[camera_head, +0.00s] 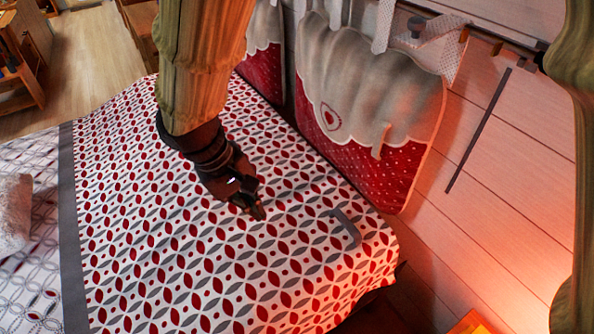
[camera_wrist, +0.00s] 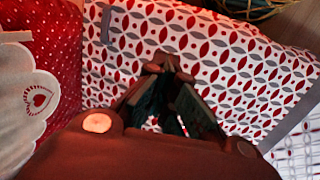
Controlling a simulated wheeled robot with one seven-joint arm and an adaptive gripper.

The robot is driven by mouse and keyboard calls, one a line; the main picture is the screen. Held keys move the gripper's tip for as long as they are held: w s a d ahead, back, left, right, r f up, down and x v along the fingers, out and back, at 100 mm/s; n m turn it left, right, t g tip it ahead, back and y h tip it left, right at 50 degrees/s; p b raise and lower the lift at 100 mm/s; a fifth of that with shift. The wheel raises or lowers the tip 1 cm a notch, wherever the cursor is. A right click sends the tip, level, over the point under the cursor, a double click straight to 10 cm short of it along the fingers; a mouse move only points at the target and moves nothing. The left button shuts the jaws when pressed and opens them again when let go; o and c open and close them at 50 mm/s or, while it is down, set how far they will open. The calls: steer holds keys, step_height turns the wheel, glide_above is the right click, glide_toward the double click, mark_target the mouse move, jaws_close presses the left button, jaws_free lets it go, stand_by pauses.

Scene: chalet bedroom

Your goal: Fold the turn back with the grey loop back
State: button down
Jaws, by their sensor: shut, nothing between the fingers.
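The turn back appears to be the white cloth (camera_head: 215,270) with red and grey leaf shapes, spread over the bed with a grey band along its left edge. The grey loop (camera_head: 347,228) stands on it near its right edge; it also shows at the upper left of the wrist view (camera_wrist: 106,22). My gripper (camera_head: 256,212) points down over the middle of the cloth, left of the loop and apart from it. Its fingers (camera_wrist: 168,62) are shut and empty. I cannot tell whether the fingertips touch the cloth.
Red and beige padded cushions (camera_head: 375,95) hang against the plank wall, close behind the cloth. A pale fluffy thing (camera_head: 14,212) lies at the far left on a ring-patterned cover (camera_head: 30,270). Wooden floor (camera_head: 95,55) is open at the upper left.

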steer(key=r+t, duration=0.1)
steer(key=r, duration=0.1)
steer(key=a+r+t+h, duration=0.1)
steer(key=r, duration=0.1)
steer(key=shift+w+a+r+p, duration=0.15)
steer(key=shift+a+r+p, duration=0.05)
steer(key=shift+r+p, duration=0.2)
steer(key=shift+a, duration=0.1)
steer(key=s+a, duration=0.4)
steer(key=a, duration=0.3)
steer(key=shift+s+r+b, duration=0.25)
steer(key=shift+r+b, duration=0.15)
